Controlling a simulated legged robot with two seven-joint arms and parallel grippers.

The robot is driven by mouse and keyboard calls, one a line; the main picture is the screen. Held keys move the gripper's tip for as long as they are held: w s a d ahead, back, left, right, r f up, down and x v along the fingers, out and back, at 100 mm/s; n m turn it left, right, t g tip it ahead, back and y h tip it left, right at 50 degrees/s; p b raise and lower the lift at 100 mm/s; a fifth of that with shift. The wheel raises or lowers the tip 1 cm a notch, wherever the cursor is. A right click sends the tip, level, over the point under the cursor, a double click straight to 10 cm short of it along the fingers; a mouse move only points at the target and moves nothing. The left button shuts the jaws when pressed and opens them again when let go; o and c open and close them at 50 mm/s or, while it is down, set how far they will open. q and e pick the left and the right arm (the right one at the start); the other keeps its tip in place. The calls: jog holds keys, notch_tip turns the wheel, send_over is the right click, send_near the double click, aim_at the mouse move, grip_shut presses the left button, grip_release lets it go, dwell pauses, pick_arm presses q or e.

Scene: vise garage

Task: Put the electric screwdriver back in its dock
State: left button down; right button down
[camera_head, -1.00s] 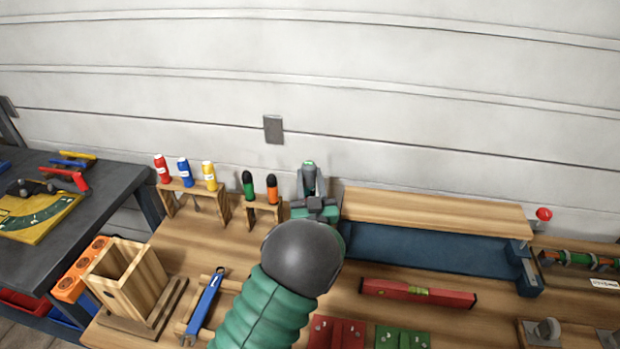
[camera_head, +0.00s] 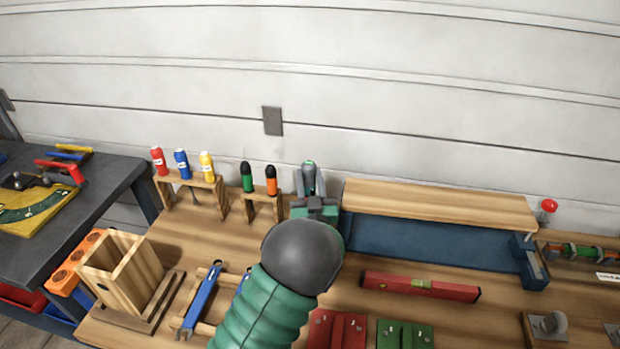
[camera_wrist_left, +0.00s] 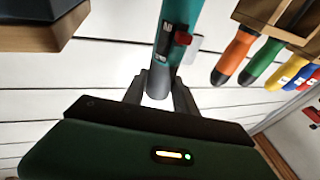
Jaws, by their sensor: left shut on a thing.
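The electric screwdriver, grey and teal with a red switch, shows in the wrist view (camera_wrist_left: 181,32). My left gripper (camera_wrist_left: 159,92) is shut on its grey end. In the head view, the screwdriver's top (camera_head: 309,177) stands out above my left gripper (camera_head: 314,204), close to the back wall, right of the orange-handled screwdriver. My dark wrist and green arm hide the bench below it and most of the tool. I cannot make out the dock, nor tell whether the screwdriver touches it. My right gripper is not in view.
Hand screwdrivers (camera_head: 259,180) stand in a wooden rack on the left. A wooden shelf (camera_head: 440,203) over a blue trough (camera_head: 430,245) lies close on the right. A red level (camera_head: 420,286) and a wooden box (camera_head: 120,268) are nearer. Bench between is partly clear.

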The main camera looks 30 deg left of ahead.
aim_at(310, 187)
pick_arm(q)
jog(key=shift+r, duration=0.1)
